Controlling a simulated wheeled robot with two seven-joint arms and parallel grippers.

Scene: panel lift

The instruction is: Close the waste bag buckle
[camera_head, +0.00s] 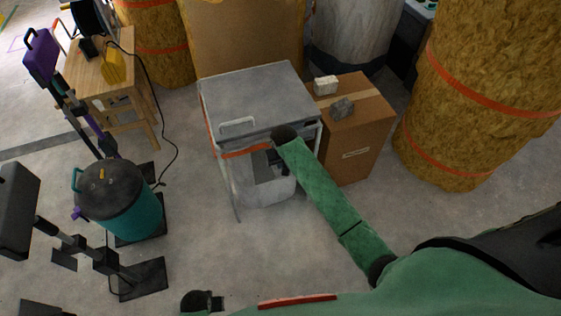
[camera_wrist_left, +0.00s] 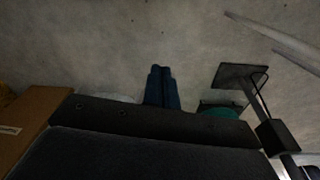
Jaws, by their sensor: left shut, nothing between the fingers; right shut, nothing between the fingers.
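A bin-like stand with a grey lid (camera_head: 255,92) and a white handle stands at the centre of the head view. A pale waste bag (camera_head: 248,185) hangs below it, with an orange strap (camera_head: 240,154) along its top edge. I cannot make out the buckle. My right gripper (camera_head: 275,160) is shut at the bag's front, close to the strap's right end; whether it touches is unclear. The wrist covers part of the bag. My left gripper (camera_wrist_left: 162,72) shows in the left wrist view, shut and empty above bare floor.
A cardboard box (camera_head: 365,130) with two small blocks on top stands right of the bin. A teal canister (camera_head: 118,205) and black stands are at left, with a wooden stool (camera_head: 125,85) behind. Floor before the bin is clear.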

